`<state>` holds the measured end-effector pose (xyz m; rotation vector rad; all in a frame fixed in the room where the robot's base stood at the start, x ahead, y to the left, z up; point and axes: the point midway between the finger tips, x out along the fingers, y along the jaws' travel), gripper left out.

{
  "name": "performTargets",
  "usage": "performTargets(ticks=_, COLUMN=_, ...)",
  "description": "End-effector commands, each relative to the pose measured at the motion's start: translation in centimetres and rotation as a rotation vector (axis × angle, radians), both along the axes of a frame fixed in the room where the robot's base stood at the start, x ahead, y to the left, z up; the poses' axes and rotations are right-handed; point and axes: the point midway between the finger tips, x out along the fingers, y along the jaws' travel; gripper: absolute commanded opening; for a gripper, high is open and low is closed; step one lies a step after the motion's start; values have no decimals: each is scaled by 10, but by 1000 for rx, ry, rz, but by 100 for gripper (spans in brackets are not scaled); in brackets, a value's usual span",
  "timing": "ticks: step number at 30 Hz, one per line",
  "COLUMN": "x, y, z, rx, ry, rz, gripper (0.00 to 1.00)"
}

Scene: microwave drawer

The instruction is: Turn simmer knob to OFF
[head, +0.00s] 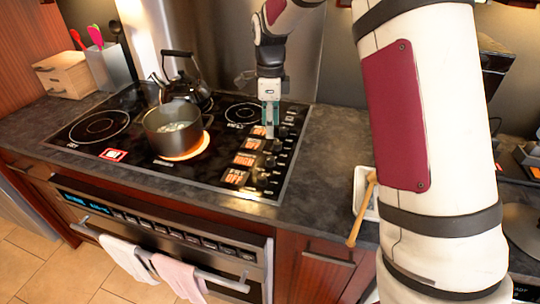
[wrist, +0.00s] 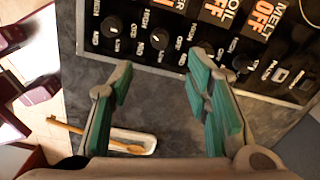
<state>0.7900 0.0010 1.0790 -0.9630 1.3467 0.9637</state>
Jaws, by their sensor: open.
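The black cooktop (head: 70,135) has a row of several dark knobs along its right side, with orange OFF labels beside them. In the wrist view, dark knobs (wrist: 159,38) line the panel edge. The lettering is too small for me to tell which one is the simmer knob. My gripper (head: 270,122) is over the far end of the knob row, pointing down. In the wrist view, its green fingers (wrist: 162,68) are spread wide with nothing between them but grey countertop. The knobs lie just beyond the fingertips, and one is close to the right finger.
A pot (head: 172,130) stands on a glowing orange burner. A black kettle (head: 182,82) is behind it. A white tray with a wooden spoon (head: 361,208) lies on the counter right of the cooktop. Towels (head: 130,257) hang on the oven handle.

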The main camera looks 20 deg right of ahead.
Motion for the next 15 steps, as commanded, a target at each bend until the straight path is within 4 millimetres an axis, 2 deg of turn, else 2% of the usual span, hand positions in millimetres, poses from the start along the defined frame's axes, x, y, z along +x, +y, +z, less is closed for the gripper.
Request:
performTargets(ticks=9, x=-2, y=0, z=-63, rx=1, ry=5, rz=1, gripper=44)
performTargets(ticks=15, x=-2, y=0, z=-96, rx=0, ry=3, rz=1, gripper=44)
